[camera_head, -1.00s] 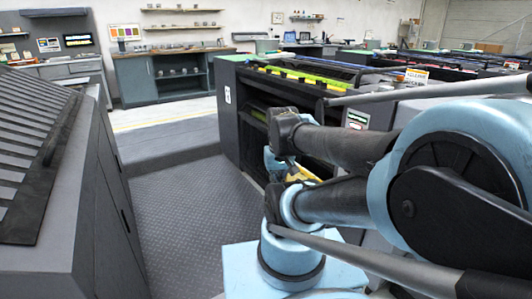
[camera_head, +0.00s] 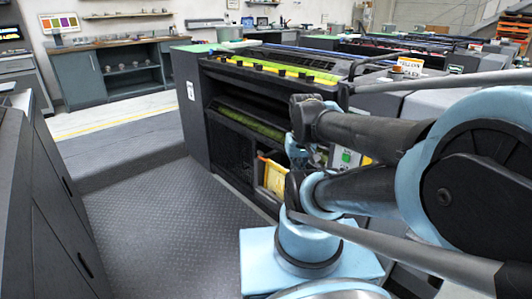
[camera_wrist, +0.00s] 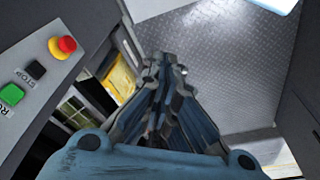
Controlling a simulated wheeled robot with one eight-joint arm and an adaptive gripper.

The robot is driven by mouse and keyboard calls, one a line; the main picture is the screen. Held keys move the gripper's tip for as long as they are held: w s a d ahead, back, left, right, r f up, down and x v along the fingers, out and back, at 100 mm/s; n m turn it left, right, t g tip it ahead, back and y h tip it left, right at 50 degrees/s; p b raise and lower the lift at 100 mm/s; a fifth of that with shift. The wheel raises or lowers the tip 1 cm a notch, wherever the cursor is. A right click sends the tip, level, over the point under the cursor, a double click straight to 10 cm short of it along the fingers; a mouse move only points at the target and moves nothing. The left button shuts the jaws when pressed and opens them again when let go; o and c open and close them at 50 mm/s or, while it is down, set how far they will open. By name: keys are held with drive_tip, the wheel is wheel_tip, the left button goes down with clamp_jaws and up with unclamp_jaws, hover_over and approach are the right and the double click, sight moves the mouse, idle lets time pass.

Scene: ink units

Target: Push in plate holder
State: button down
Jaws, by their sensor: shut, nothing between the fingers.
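A press unit (camera_head: 188,110) stands ahead with its dark front open. A long yellow-green bar with black clips (camera_head: 285,72) runs along its top. A tilted yellow panel (camera_head: 273,176) sits low in the opening. A yellow part also shows beside my gripper in the wrist view (camera_wrist: 121,77). I cannot tell which of these is the plate holder. My gripper (camera_wrist: 166,72) is shut and empty, over the metal floor in the wrist view and apart from the yellow part. In the head view my arm hides part of the press.
A control panel carries a red stop knob (camera_wrist: 66,44), a black button (camera_wrist: 35,70) and a green button (camera_wrist: 11,94). A grey cabinet (camera_head: 40,210) stands at left. The patterned metal floor (camera_head: 165,215) between it and the press is clear. A workbench (camera_head: 120,70) stands behind.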

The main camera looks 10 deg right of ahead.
drive_tip(key=shift+w+d, duration=0.35)
drive_tip(key=shift+d, duration=0.05)
drive_tip(key=shift+s, duration=0.1)
